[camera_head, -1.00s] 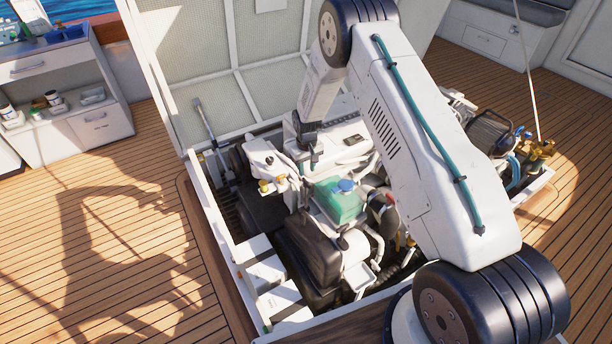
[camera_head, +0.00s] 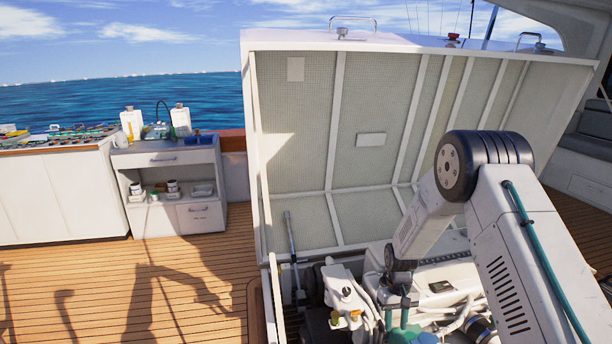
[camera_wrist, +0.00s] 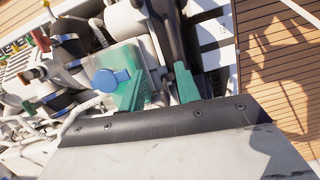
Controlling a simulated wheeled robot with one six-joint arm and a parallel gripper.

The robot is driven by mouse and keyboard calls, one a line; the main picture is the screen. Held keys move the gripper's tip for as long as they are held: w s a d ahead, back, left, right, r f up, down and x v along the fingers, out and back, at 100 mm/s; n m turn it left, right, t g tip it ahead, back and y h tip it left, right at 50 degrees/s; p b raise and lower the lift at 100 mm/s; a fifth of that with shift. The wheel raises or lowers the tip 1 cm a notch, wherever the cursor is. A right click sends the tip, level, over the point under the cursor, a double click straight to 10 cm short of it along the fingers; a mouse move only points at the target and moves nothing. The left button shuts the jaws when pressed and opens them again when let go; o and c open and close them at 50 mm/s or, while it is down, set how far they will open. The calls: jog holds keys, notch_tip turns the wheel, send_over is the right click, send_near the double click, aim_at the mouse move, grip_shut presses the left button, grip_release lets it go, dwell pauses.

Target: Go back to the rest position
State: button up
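My gripper (camera_wrist: 158,88) shows two green fingers with a clear gap between them in the wrist view. It is open and nothing is held in it. It hangs over the engine bay, with the left finger close to a pale green tank (camera_wrist: 108,56) that has a blue cap (camera_wrist: 110,80). I cannot tell whether the finger touches the tank. In the head view my gripper (camera_head: 403,305) is small at the end of my bent arm, and the tank is mostly cut off by the bottom edge.
The raised hatch lid (camera_head: 300,120) stands behind my arm, with a strut (camera_head: 291,240) at its left. A white cabinet (camera_head: 170,160) and a cluttered counter (camera_head: 60,190) stand at the left. The wooden deck (camera_head: 190,270) between them and the hatch is clear.

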jog(key=s+r, duration=0.8)
jog(key=r, duration=0.5)
jog(key=s+r, duration=0.7)
jog(key=r, duration=0.5)
jog(key=s+r+t, duration=0.2)
jog(key=s+r, duration=0.6)
jog(key=s, duration=0.3)
jog(key=s+r+m+t, duration=0.1)
jog(key=s+r+t, duration=0.1)
jog(key=s+r, duration=0.5)
jog(key=s, duration=0.4)
jog(key=shift+a+r, duration=0.4)
jog(key=shift+s, duration=0.1)
